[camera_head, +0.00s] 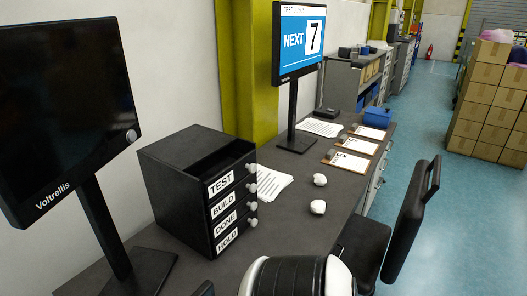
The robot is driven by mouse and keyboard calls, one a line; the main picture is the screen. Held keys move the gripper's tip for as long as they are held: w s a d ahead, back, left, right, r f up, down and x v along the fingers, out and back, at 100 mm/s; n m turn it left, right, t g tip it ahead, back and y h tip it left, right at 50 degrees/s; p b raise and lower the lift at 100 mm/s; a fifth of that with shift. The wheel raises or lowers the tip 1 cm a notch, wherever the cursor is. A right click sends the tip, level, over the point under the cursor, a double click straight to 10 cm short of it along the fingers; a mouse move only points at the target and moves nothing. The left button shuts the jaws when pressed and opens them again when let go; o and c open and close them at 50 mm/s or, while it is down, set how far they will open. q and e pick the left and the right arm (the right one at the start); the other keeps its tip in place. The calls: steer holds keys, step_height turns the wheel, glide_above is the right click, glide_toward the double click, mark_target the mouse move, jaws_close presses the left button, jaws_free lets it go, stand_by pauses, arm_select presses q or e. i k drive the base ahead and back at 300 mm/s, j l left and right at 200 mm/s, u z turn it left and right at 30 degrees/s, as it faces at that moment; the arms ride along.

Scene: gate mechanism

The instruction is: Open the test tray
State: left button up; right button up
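A black desktop tray unit (172,190) stands on the dark desk, left of centre. Its fronts are labelled, from top to bottom, TEST, BUILD, DONE and HOLD, each with a pale round knob at its right end. The test tray (221,184) is the topmost, with its knob (251,168) uncovered. Its front looks about in line with the fronts below. A dark recess shows at the top of the unit, behind the TEST front. A black and white link of my arm shows at the bottom edge. No gripper fingers can be made out.
A dark monitor (65,110) stands at left, close to the unit. A second monitor (300,40) reads NEXT 7. Papers (270,184) and two white lumps (318,207) lie right of the unit. A black chair (405,215) stands at the desk's right edge.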

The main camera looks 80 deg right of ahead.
mark_target(204, 162)
steer(key=k+z, duration=0.1)
steer(key=z, duration=2)
